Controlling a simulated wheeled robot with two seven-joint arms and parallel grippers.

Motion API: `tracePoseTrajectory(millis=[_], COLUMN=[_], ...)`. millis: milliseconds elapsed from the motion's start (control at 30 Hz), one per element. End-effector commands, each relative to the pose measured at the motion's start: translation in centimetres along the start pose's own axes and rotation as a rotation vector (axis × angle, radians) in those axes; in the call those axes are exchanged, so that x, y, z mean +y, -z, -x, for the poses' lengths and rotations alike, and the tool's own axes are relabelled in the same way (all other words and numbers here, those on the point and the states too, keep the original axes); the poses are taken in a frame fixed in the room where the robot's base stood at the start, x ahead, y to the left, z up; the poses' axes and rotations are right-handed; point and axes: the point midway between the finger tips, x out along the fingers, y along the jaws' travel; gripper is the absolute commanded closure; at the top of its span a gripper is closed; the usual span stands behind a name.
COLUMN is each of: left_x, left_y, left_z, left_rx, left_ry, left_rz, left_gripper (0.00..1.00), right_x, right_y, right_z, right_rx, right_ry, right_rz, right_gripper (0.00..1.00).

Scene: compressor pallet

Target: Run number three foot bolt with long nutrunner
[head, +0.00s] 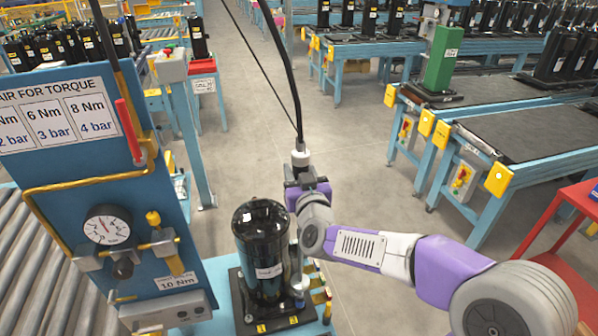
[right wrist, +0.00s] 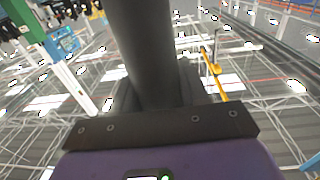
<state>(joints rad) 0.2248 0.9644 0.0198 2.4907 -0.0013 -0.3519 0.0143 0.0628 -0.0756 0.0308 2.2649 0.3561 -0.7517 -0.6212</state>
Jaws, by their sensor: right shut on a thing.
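The black compressor (head: 262,250) stands upright on a dark base plate on a blue pallet (head: 222,275). My right gripper (head: 306,188) is just right of its top, shut on the long nutrunner (head: 300,157). The nutrunner hangs upright under a black hose, and its thin shaft runs down along the compressor's right side to the foot. Whether its socket sits on the bolt there cannot be told. Small yellow tags (head: 293,320) mark the front edge of the base. In the right wrist view the dark nutrunner body (right wrist: 145,50) fills the jaws. My left gripper is not in view.
A blue air panel (head: 75,170) with gauge and yellow pipe stands close at the left, beside a roller conveyor (head: 60,265). A red cart (head: 570,230) is at the right. Blue conveyor tables with compressors line the back. The floor between is clear.

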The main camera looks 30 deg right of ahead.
Motion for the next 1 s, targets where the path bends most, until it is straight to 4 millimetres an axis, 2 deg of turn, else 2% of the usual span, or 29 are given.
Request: tracePoseTrajectory(millis=[467,1000], left_x=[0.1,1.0], left_y=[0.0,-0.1], left_z=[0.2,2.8], left_rx=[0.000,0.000], left_ry=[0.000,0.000], left_rz=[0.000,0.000], left_gripper=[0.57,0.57], right_x=[0.1,0.1], right_y=[0.0,3.5], right_z=[0.0,0.0], right_rx=[-0.009,0.002], right_ry=[-0.002,-0.002], right_rz=[-0.002,-0.001], right_gripper=[1.00,1.00])
